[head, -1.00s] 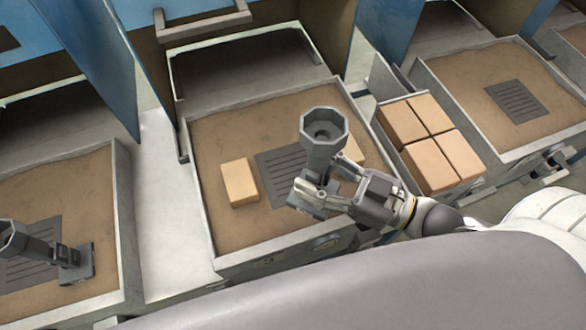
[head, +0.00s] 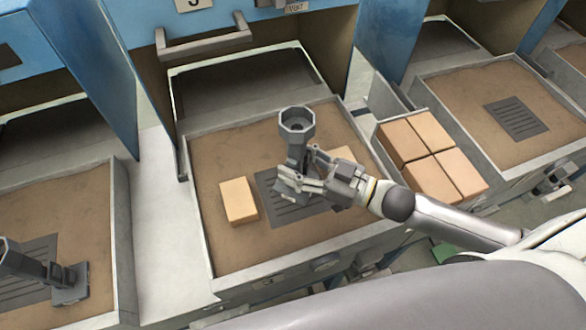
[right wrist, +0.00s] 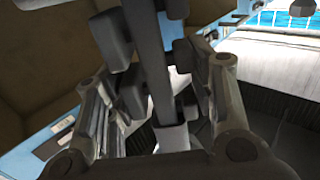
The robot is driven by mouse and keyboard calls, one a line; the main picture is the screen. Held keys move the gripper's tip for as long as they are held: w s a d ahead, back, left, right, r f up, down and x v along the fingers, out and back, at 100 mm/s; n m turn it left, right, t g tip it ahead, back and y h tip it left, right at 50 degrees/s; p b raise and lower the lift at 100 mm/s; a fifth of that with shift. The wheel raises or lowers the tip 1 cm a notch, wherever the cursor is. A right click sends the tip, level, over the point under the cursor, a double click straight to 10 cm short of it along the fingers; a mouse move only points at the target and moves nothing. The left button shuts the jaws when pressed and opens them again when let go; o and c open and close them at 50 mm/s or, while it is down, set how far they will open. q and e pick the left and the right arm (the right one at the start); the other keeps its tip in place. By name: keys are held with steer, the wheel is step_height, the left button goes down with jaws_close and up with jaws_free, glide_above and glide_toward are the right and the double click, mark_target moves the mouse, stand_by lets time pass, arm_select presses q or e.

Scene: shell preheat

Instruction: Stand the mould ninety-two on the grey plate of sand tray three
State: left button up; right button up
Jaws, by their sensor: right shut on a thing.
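The mould (head: 297,149) is grey, with a faceted open cup on top, a stem and a flat foot. My right gripper (head: 306,171) is shut on its stem and holds it about upright over sand tray three (head: 195,211). Its foot is over the dark grey slotted plate (head: 293,211); I cannot tell whether they touch. My left gripper is not in view.
A tan block (head: 238,201) lies left of the plate, and another (head: 343,154) lies behind the gripper. Several tan blocks (head: 431,158) fill a box at the right. A similar mould (head: 36,269) is in the left tray. A blue-fronted opening (head: 250,85) is behind the tray.

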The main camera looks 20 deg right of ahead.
mark_target(293, 162)
steer(key=shift+w+f, duration=1.1)
steer(key=shift+f, duration=0.15)
step_height(293, 162, down, 3)
steer(key=shift+w+f, duration=0.15)
steer(key=shift+f, duration=0.15)
steer(key=o, duration=1.4)
steer(key=shift+c, duration=0.2)
